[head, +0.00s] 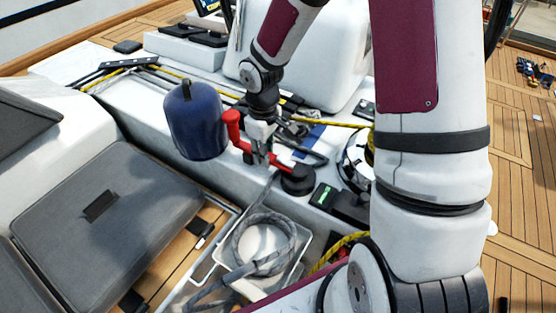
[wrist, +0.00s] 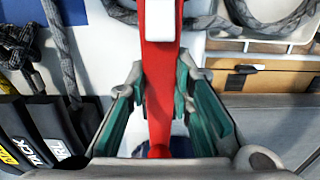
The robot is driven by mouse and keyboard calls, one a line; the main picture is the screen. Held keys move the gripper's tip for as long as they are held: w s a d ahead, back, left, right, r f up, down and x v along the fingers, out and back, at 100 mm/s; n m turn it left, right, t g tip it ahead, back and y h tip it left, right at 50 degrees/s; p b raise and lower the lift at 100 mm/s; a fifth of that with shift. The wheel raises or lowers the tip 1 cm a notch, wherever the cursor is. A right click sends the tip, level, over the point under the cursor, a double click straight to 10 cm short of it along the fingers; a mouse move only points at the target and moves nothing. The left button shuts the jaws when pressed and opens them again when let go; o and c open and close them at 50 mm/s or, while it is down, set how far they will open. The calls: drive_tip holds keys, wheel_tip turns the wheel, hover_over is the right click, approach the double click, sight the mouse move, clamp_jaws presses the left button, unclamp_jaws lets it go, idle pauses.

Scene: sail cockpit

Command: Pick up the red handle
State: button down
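The red handle (head: 234,132) is a cranked winch handle with an upright red grip at its left end. Its red arm runs right to a dark round winch top (head: 298,180). My gripper (head: 260,160) is over the middle of this arm, pointing down, and covers part of it. In the wrist view the red handle (wrist: 159,75) runs between the two teal-padded fingers of my gripper (wrist: 160,80). Narrow gaps show on both sides, so the fingers look open around it. Whether either fingertip touches it is hard to tell.
A blue covered cylinder (head: 195,122) stands just left of the handle. A coiled grey rope (head: 265,243) lies in a white tray below. Yellow and grey ropes, a small black box with a green label (head: 323,195) and another winch (head: 356,160) are close by.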

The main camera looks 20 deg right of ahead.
drive_tip(key=shift+r, duration=0.1)
idle(0.3)
drive_tip(key=shift+r+p, duration=2.15)
drive_tip(key=shift+r, duration=0.3)
